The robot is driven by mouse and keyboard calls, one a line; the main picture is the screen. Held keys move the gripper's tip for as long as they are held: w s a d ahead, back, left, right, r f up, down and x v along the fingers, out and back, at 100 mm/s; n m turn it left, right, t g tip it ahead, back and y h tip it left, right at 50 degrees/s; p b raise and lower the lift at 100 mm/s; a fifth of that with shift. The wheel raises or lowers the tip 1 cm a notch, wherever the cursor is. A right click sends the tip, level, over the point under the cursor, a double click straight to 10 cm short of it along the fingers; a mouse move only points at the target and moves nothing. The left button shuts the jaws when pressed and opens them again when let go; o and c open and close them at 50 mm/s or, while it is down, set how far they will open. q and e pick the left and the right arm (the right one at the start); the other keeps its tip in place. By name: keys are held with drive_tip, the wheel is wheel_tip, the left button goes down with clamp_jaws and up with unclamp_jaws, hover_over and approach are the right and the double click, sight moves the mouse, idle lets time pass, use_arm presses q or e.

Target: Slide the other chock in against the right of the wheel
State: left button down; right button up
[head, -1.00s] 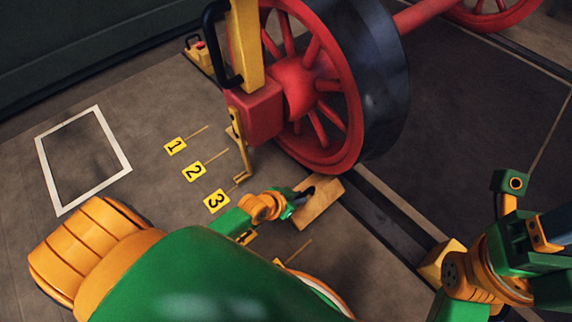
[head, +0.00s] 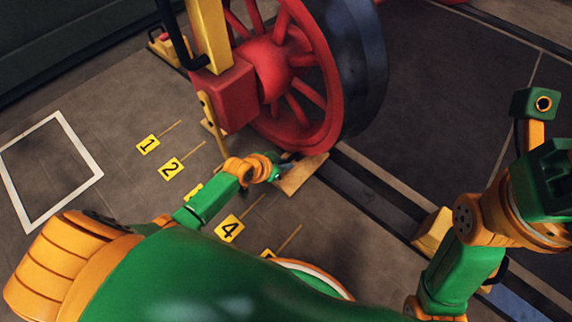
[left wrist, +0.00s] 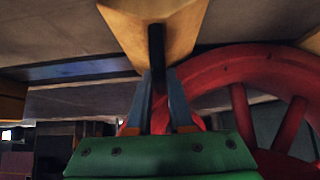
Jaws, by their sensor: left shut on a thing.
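The wooden chock (head: 303,176) lies on the floor by the rail, close under the red wheel (head: 317,68) at its lower edge. Whether they touch cannot be told. My left gripper (head: 284,168) is shut on the chock's dark handle. In the left wrist view, the chock (left wrist: 182,28) has its handle between the fingers (left wrist: 160,100), with the red wheel (left wrist: 240,75) close on the right. My right arm is at the right of the head view; its fingers do not show.
A yellow block (head: 432,232) sits by the rail (head: 380,190) at the right. Numbered yellow floor markers (head: 229,229) and a white-outlined square (head: 85,150) lie at the left. A red box with a yellow post (head: 228,95) stands before the wheel.

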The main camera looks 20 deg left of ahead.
use_arm(q)
drive_tip(key=shift+w+r, duration=0.1)
idle(0.3)
drive_tip(key=c, duration=0.7)
unclamp_jaws()
drive_tip(key=shift+c, duration=0.2)
drive_tip(key=shift+o, duration=0.3)
drive_tip(key=o, duration=0.6)
